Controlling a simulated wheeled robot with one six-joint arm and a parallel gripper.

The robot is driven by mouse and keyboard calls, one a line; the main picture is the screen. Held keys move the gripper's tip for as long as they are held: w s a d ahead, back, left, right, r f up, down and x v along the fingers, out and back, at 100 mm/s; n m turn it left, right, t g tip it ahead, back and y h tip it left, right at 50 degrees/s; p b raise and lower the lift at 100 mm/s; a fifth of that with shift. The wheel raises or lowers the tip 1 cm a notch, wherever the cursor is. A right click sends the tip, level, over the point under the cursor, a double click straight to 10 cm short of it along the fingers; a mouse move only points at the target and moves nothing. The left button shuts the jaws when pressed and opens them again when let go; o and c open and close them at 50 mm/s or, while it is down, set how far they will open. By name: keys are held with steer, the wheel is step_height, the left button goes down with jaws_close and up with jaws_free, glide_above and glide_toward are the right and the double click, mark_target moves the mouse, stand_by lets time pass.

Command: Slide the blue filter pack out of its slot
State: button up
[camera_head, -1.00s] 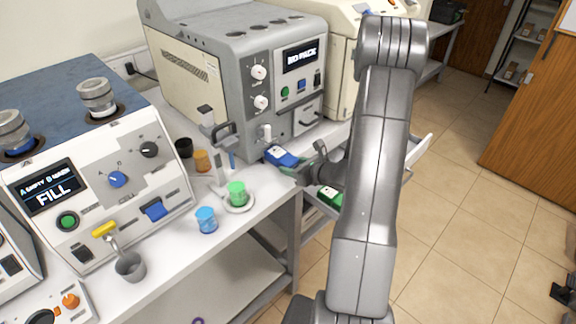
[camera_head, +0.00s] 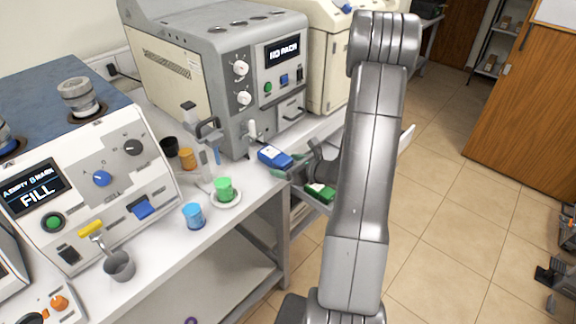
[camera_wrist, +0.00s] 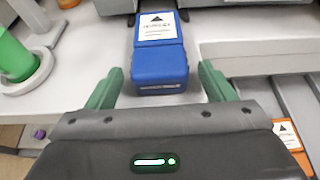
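The blue filter pack (camera_head: 275,157), a box with a white label, lies at the front of the grey machine (camera_head: 205,75), near the counter's front edge. In the wrist view the blue pack (camera_wrist: 160,62) points away from me, its far end close to the machine's front. The slot itself is hidden. My gripper (camera_wrist: 160,82) is open, with one green finger on each side of the pack's near end. Gaps show between both fingers and the pack. In the head view my gripper (camera_head: 291,172) is at the pack's near end, partly hidden by my arm.
The machine's display (camera_head: 282,51) reads "NO PACK". A green cup (camera_head: 224,189) on a white dish and a blue cup (camera_head: 193,215) stand to the left on the counter.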

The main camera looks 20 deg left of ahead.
steer(key=shift+d, duration=0.1)
steer(key=b+v, duration=0.1)
steer(key=v, duration=1.2)
steer(key=shift+d+r+b, duration=0.2)
steer(key=shift+d+b, duration=0.05)
steer(key=shift+b, duration=0.15)
steer(key=shift+s, duration=0.15)
steer(key=p+x, duration=0.1)
steer(key=x, duration=1.3)
steer(key=shift+d+p, duration=0.1)
steer(key=shift+p, duration=0.3)
